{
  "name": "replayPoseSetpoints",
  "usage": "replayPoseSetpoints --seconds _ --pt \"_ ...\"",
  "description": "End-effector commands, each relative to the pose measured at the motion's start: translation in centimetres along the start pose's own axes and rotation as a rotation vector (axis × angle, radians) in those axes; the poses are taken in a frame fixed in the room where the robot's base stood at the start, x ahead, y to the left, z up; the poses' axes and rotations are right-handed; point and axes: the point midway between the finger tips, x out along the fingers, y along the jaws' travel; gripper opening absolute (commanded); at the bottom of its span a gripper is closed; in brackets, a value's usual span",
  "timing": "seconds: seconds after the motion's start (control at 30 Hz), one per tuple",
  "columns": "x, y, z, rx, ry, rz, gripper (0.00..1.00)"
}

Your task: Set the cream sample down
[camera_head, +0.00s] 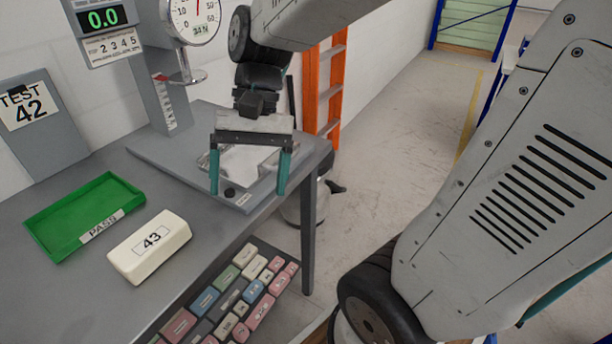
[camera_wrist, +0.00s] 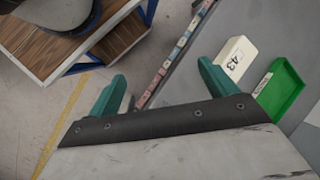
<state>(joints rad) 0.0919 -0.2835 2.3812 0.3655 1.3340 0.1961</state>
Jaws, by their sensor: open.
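The cream sample (camera_head: 150,246), a block labelled 43, lies flat on the grey table (camera_head: 93,290), just right of and in front of the green PASS tray, apart from it. It also shows in the wrist view (camera_wrist: 234,60), beyond the finger on the right. My gripper (camera_head: 247,190) has teal fingers spread wide with nothing between them. It is above the far right part of the table, well away from the sample. In the wrist view my gripper (camera_wrist: 160,90) is also open and empty.
The green tray (camera_head: 62,238) is empty. A press with a dial gauge (camera_head: 192,18) and a 0.0 display (camera_head: 103,18) stands at the back. A TEST 42 sign (camera_head: 27,105) stands at the left. Several coloured blocks (camera_head: 237,300) lie below the table edge. An orange ladder (camera_head: 325,90) is behind.

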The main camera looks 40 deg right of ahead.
Motion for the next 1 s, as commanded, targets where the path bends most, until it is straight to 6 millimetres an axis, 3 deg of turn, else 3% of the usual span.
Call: replayPoseSetpoints --seconds 0.03,0.2,0.4,1.0 --pt "-0.4 0.8 1.4 -0.065 0.063 0.035 0.85" --pt "-1.2 4.1 4.2 -0.263 0.248 0.168 0.85" --pt "-1.7 6.6 5.8 -0.404 0.386 0.277 0.85" --pt "-1.9 7.2 6.0 -0.438 0.420 0.307 0.85"
